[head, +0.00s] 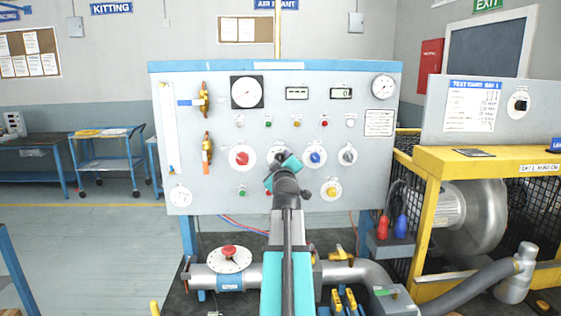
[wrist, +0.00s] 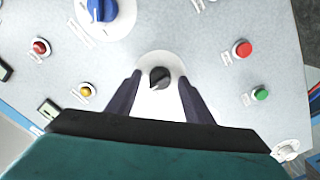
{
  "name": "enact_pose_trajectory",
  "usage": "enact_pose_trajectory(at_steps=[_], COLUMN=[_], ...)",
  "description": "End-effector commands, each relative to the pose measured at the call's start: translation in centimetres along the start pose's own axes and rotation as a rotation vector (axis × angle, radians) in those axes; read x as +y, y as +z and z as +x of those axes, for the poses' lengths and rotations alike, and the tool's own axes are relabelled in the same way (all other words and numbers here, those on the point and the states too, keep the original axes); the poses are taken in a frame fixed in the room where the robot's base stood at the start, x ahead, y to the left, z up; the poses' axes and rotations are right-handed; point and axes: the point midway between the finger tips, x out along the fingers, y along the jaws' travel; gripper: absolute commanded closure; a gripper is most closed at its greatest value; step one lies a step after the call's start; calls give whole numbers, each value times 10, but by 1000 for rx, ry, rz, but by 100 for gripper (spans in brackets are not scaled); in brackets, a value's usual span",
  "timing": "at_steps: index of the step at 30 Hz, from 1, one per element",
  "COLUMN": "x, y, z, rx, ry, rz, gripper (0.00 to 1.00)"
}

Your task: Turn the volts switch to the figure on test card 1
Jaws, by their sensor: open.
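A black knob (wrist: 160,77) on a round white dial sits in the middle of the wrist view. My gripper (wrist: 160,82) is open, one dark finger on each side of this knob, with gaps showing between knob and fingers. In the head view my gripper (head: 280,170) is at the middle of the grey panel (head: 220,125) and hides most of that knob. The labels are too small to read, so I cannot tell whether it is the volts switch. The test card (head: 472,106) is on the right-hand board; its figures are not legible.
A red knob (head: 242,156), a blue knob (head: 315,155), a grey knob (head: 348,155) and a yellow knob (head: 331,191) surround the gripper. Small buttons and lamps lie close by. A pipe with a red-handled valve (head: 229,253) runs below the panel.

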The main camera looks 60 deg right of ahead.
Motion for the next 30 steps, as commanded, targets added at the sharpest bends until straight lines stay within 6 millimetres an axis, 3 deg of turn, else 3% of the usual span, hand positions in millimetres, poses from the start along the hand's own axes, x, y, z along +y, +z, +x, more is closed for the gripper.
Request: enact_pose_trajectory(at_steps=[12,20,30], x=[0,0,0], y=[0,1,1], z=[4,4,4], rx=[0,-1,-1], ry=[0,0,1], rz=[0,0,31], gripper=[53,94,94])
